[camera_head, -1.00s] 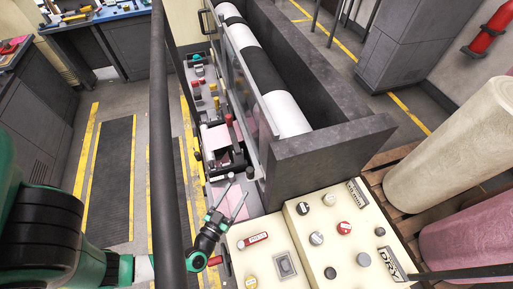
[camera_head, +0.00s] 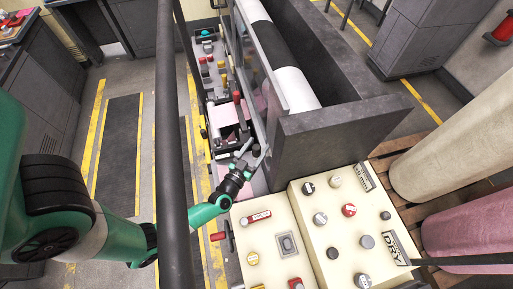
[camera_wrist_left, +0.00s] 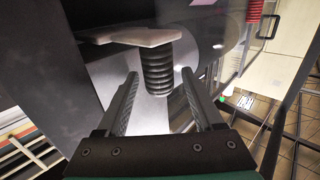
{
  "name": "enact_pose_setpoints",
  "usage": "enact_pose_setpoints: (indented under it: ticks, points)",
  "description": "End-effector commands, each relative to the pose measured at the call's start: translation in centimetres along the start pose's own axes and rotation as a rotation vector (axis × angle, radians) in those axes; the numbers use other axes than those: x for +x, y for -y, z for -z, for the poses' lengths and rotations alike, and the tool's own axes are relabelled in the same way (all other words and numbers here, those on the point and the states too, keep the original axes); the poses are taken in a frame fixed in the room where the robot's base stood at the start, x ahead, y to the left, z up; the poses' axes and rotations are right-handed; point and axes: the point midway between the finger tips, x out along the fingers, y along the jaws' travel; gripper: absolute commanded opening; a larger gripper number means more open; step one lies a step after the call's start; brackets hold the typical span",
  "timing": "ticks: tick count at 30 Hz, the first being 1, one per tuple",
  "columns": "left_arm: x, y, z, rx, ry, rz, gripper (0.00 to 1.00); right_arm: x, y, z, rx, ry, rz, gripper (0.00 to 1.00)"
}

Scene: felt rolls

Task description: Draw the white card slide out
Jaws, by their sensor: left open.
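My left gripper (camera_head: 254,152) is open beside the near end of the long machine in the head view. In the left wrist view its two fingers (camera_wrist_left: 158,88) stand apart. A black ribbed grip (camera_wrist_left: 157,72) shows between and beyond them, below a pale flat plate (camera_wrist_left: 130,37). I see no clear contact between the fingers and the grip. I cannot tell for certain which part is the white card slide; in the head view the gripper and machine edge obscure this spot. My right gripper is out of view.
A cream control panel (camera_head: 308,258) with several knobs and buttons lies close to the left gripper. The machine's dark end wall (camera_head: 335,130) rises beside it. A dark vertical post (camera_head: 172,120) crosses in front of my left arm.

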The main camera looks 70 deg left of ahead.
Motion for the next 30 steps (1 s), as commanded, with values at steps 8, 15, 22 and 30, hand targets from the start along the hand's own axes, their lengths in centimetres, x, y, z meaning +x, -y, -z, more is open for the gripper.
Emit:
enact_pose_setpoints:
  ticks: [8, 15, 22, 30]
  points:
    - [-0.03, -0.02, 0.03, -0.001, 0.000, 0.000, 0.51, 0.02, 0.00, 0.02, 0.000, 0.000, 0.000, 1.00]
    - [-0.04, -0.02, 0.03, -0.001, -0.001, 0.000, 0.07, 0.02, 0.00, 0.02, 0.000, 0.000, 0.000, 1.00]
    - [-0.04, -0.02, 0.04, -0.001, -0.001, 0.000, 0.00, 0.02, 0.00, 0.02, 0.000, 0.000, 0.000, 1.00]
    - [-0.04, -0.02, 0.05, -0.001, -0.001, 0.000, 0.00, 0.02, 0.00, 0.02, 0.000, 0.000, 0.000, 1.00]
